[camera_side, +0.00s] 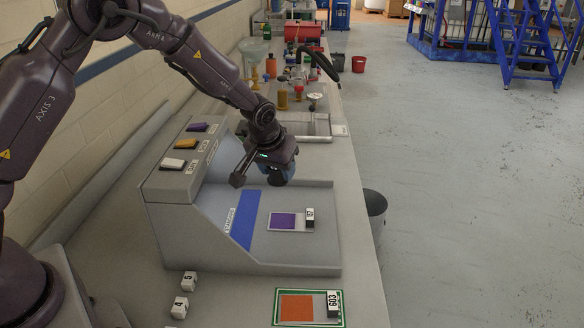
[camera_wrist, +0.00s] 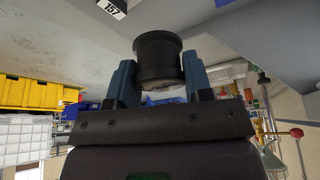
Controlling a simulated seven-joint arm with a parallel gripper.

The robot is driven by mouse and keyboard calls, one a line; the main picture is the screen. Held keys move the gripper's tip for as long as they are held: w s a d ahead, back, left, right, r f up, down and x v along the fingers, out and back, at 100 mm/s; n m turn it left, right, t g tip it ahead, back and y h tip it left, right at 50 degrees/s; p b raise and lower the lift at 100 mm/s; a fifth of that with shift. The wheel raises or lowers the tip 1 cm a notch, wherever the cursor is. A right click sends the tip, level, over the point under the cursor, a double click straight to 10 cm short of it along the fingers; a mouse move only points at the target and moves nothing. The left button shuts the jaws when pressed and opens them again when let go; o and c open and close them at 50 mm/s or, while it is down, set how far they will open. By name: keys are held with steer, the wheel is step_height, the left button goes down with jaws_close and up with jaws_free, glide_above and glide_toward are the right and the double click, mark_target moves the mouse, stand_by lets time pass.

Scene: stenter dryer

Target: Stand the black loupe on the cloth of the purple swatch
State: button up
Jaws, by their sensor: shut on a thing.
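The black loupe (camera_wrist: 158,60), a short dark cylinder, is between the two blue fingers of my gripper (camera_wrist: 160,78) in the wrist view. The gripper is shut on it. That block shows at the top of the wrist view (camera_wrist: 112,7).
A blue strip (camera_side: 246,218) lies left of the purple swatch. The machine's sloped side wall and raised top with coloured buttons (camera_side: 185,143) stand to the left. An orange swatch marked 603 (camera_side: 297,307) and numbered cubes (camera_side: 180,307) are in front. Bottles and a tray stand behind.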

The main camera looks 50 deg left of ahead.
mark_target(278, 181)
steer(key=shift+s+r, duration=0.25)
steer(key=shift+s, duration=0.2)
steer(key=shift+s+f, duration=0.1)
steer(key=shift+f, duration=0.15)
steer(key=x, duration=0.2)
steer(key=d+x, duration=0.1)
steer(key=x, duration=0.2)
steer(key=shift+s+f, duration=0.15)
steer(key=shift+f, duration=3.35)
steer(key=o, duration=1)
steer(key=shift+d, duration=0.1)
